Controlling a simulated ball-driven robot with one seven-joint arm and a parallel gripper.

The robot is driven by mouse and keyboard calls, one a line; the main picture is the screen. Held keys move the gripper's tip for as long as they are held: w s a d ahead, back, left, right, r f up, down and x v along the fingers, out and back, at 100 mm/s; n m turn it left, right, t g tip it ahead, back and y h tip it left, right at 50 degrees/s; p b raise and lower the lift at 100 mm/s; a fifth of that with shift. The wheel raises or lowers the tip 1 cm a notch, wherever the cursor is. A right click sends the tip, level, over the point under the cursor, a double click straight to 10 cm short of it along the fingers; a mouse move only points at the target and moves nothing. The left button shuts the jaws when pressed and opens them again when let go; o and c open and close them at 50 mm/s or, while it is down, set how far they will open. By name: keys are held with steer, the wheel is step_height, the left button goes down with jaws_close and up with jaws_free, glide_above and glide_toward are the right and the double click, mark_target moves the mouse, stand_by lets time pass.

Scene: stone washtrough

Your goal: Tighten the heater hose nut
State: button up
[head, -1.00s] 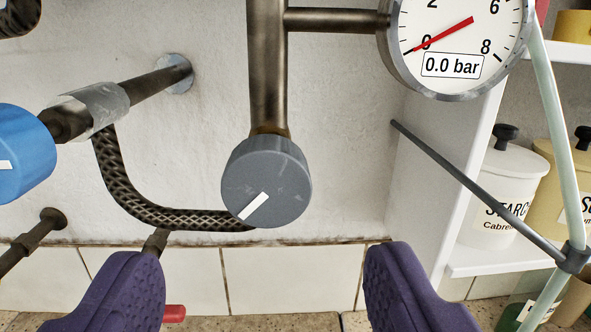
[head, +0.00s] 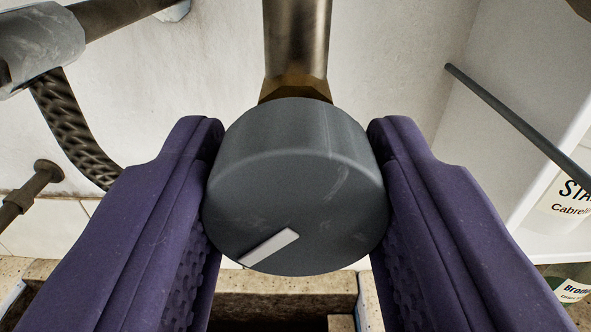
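A dark grey round nut (head: 300,175), like a thick knob, sits at the lower end of a vertical metal pipe (head: 297,40) with a brass collar (head: 293,88). A white mark (head: 269,248) on its face slants from upper right to lower left. My gripper (head: 296,128) has its two purple ribbed fingers on either side of the nut, which fills the gap between them; it looks shut on it. The nut hides parts of the inner finger faces. A braided hose (head: 72,130) hangs at the left; my left finger hides its lower end.
A grey metal fitting (head: 35,45) is at the upper left, with a small pipe (head: 32,190) below it. At the right, a thin grey rod (head: 515,120) slants beside a white shelf with jars (head: 568,208). The stone trough (head: 290,282) lies below.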

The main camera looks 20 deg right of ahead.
steer(key=c, duration=0.4)
steer(key=shift+o, duration=0.2)
